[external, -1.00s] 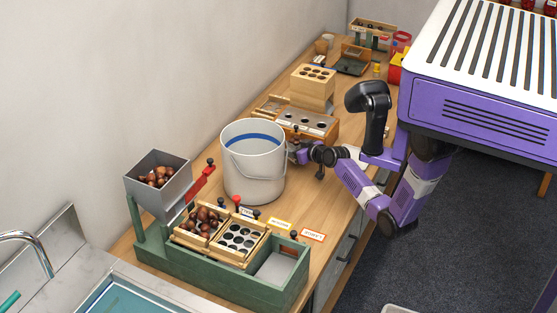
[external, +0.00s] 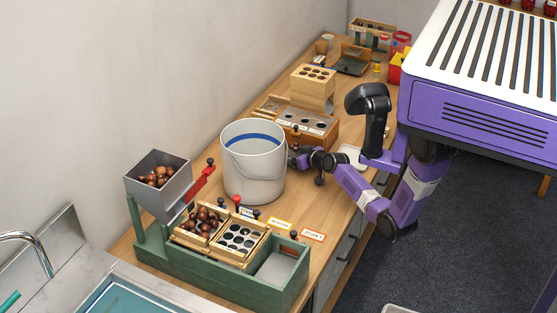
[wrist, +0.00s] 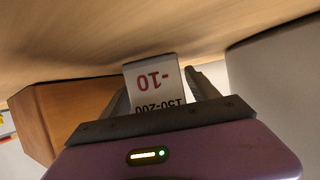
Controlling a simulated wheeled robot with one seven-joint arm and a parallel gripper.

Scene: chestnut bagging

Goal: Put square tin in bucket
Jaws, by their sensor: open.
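A white bucket (external: 252,175) with a blue band inside stands upright on the wooden counter. My gripper (wrist: 158,82) is open, low beside the bucket's right side, and in the external view its fingers are mostly hidden. In the wrist view a pale, flat-faced thing (wrist: 155,74) with upside-down print, "-10" and "150-200", shows between the fingers. I cannot tell whether it is the square tin or a label, or whether the fingers touch it. The bucket's pale wall also shows at the right of the wrist view (wrist: 280,85).
A wooden box with round holes (external: 309,124) stands behind my gripper. In front are a green rack (external: 222,266) with wooden trays and a grey hopper (external: 157,182) of chestnuts. A pale square tray (external: 350,156) lies right of my wrist.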

